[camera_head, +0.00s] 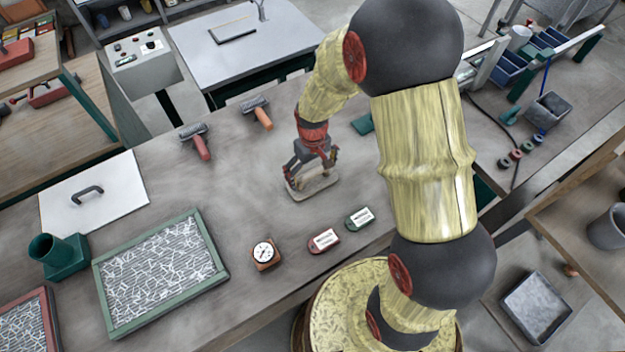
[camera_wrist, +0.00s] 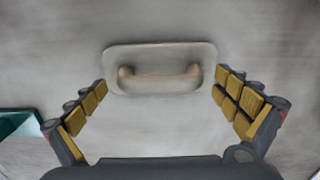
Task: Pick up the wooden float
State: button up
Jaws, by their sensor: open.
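The wooden float (camera_head: 312,187) lies flat on the workbench, below my gripper (camera_head: 308,160) in the head view. In the wrist view the float (camera_wrist: 160,52) is a pale rounded board with a raised beige bar handle (camera_wrist: 160,80). My gripper (camera_wrist: 165,115) is open there, its yellow-padded fingers spread wide to the left and right of the handle. The handle lies ahead of the fingers, and nothing is held. In the head view the gripper partly hides the float, and I cannot tell whether any finger touches it.
Two rollers (camera_head: 197,140) (camera_head: 258,112) lie behind the float. A dial gauge (camera_head: 263,254), a red device (camera_head: 323,241) and a green device (camera_head: 359,218) are near the front edge. A green-framed fibre tray (camera_head: 104,285) is at left. A green object (camera_head: 363,124) lies right of the gripper.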

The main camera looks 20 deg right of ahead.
jog(key=shift+c, duration=0.9)
jog(key=c, duration=1)
